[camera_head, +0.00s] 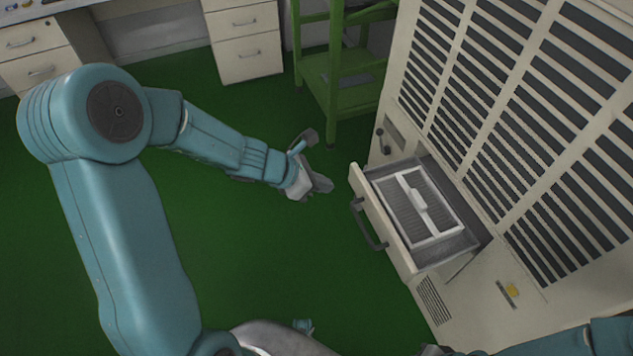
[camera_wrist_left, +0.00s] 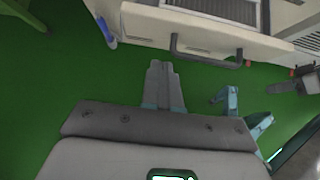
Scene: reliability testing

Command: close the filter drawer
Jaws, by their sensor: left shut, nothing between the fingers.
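The filter drawer (camera_head: 386,222) is pulled out of the large beige cabinet (camera_head: 455,300) at the right of the head view. A white-framed filter (camera_head: 419,203) lies inside it. A dark handle (camera_head: 367,224) is on its front face. In the left wrist view the handle (camera_wrist_left: 206,52) and drawer front (camera_wrist_left: 205,25) show at the top. My left gripper (camera_head: 325,184) is to the left of the drawer front, apart from it. Its fingers (camera_wrist_left: 163,85) are together and empty, short of the handle in the wrist view.
A green metal stand (camera_head: 340,90) is behind my left gripper, left of the cabinet. White drawer units (camera_head: 245,45) and a desk are at the back. The green floor (camera_head: 270,260) in front of the drawer is clear.

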